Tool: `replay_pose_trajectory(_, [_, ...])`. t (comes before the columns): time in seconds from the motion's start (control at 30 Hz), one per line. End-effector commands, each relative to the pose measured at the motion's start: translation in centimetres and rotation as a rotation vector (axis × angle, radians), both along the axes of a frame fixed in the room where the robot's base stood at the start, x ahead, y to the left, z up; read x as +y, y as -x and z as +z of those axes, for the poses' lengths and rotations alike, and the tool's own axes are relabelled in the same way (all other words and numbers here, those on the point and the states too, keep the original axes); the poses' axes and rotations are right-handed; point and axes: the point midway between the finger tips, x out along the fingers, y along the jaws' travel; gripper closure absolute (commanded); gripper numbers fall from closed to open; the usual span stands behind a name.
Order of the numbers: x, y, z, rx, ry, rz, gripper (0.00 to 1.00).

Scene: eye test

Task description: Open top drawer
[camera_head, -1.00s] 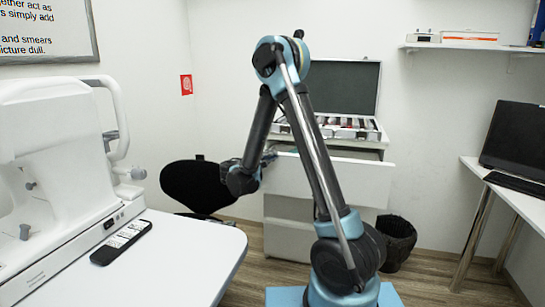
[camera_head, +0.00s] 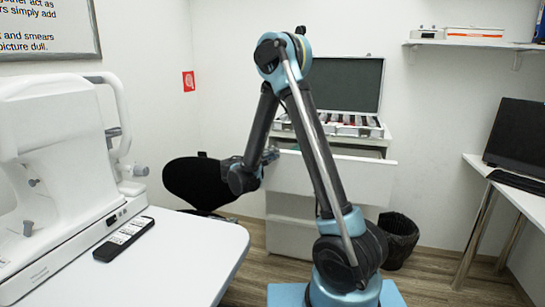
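The white top drawer (camera_head: 362,181) belongs to a white cabinet (camera_head: 290,237) behind my arm. Its front stands out from the cabinet, with a dark gap showing behind its upper edge, so it is pulled open. My arm crosses in front of the drawer and hides part of its front. My gripper (camera_head: 270,154) is at the upper left corner of the drawer front. It is small and partly hidden by my wrist, so I cannot tell whether its fingers touch the drawer or are open or shut.
An open lens case (camera_head: 340,84) stands on the cabinet. A black chair (camera_head: 197,183) is left of it, a black bin (camera_head: 401,240) right. A white table (camera_head: 190,255) with a machine (camera_head: 60,150) and a remote (camera_head: 124,239) fills the left; a desk (camera_head: 520,195) stands right.

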Motion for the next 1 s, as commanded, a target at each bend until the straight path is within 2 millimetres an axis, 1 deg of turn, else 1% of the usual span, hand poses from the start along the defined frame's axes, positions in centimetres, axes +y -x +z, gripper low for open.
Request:
replay_pose_trajectory(0.17, [1.5, 1.6, 0.0, 0.000, 0.000, 0.003, 0.84])
replay_pose_trajectory(0.4, [4.2, 4.8, -0.1, 0.001, -0.001, 0.004, 0.84])
replay_pose_trajectory(0.6, [6.1, 7.1, -0.1, 0.002, -0.001, 0.002, 0.84])
replay_pose_trajectory(0.8, [7.2, 8.4, -0.1, 0.002, -0.001, 0.001, 0.84])
replay_pose_trajectory(1.0, [7.4, 8.7, -0.1, 0.002, -0.001, -0.001, 0.84])
